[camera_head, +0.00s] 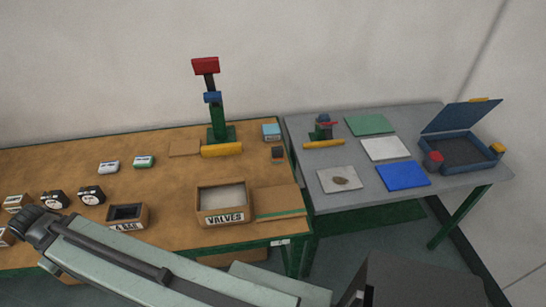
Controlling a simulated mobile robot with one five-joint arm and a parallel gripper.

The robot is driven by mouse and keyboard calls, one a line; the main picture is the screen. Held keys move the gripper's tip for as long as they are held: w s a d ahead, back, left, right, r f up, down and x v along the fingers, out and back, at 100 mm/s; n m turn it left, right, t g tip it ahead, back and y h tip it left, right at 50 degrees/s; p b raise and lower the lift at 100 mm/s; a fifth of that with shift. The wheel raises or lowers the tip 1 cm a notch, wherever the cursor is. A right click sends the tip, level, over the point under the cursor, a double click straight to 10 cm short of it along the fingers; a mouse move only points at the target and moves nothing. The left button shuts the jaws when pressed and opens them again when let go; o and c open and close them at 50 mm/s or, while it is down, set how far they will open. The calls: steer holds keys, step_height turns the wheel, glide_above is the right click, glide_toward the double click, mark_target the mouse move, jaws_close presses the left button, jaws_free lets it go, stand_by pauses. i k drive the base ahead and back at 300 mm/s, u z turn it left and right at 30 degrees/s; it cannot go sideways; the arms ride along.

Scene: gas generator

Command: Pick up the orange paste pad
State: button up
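No pad that is plainly orange shows. On the grey table (330,205) at the right lie flat square pads: a green pad (369,125), a white pad (385,148), a blue pad (403,175) and a pale pad (328,185) with a brownish blob (341,181) on it. I cannot tell whether this blob is the paste. My arm crosses the lower left of the picture, in front of the wooden bench. No gripper fingers can be made out.
The wooden bench (60,165) holds an open box marked VALVES (222,217), a smaller dark box (126,215), gauges (91,195) and a green stand with a red top (206,66). A blue case (460,150) with its lid up stands at the grey table's right.

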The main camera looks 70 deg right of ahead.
mark_target(278, 155)
steer(key=u, duration=0.65)
steer(key=k, duration=1.1)
steer(key=u, duration=1.3)
steer(key=k, duration=1.45)
steer(key=z, duration=0.7)
steer(key=i, duration=0.5)
steer(key=u, duration=0.2)
